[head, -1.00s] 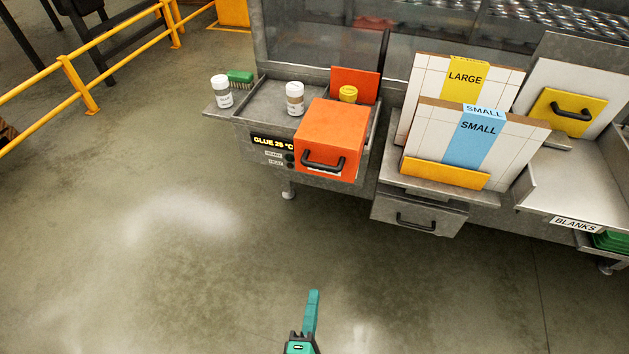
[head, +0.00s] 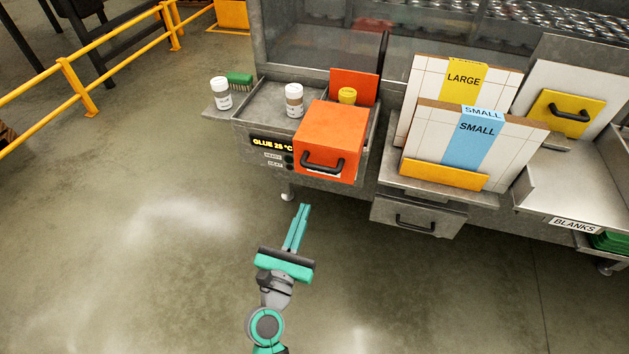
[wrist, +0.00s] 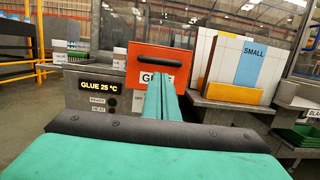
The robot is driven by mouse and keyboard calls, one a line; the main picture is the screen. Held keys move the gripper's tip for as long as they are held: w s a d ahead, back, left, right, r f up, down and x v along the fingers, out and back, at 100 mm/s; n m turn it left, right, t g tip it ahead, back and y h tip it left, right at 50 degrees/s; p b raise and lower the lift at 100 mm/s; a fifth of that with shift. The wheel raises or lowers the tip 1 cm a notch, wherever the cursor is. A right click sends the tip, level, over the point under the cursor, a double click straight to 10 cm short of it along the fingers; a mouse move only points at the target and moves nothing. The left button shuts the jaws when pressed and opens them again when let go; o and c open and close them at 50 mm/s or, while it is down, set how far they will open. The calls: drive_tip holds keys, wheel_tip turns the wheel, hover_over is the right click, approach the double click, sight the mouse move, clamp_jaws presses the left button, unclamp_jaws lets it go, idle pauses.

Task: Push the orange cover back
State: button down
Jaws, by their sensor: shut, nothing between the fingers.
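The orange cover (head: 331,137) is a box-like hood with a black handle (head: 323,161) on its front face. It sits at the front right of the glue unit, and an upright orange panel (head: 355,85) stands behind it. In the wrist view the cover (wrist: 148,66) is straight ahead, with a partly hidden label below its handle. My gripper (head: 302,208) is shut and empty, its fingers pointing toward the unit. It is in front of and below the cover, apart from it. In the wrist view the fingertips (wrist: 160,80) overlap the cover's lower part.
To the right are panels marked LARGE and SMALL (head: 478,140) above a grey drawer (head: 417,217). The floor in front is clear.

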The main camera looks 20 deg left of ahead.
drive_tip(key=w+r, duration=0.1)
drive_tip(key=w, duration=0.9)
drive_tip(key=shift+d+r, duration=0.25)
drive_tip(key=shift+r, duration=0.15)
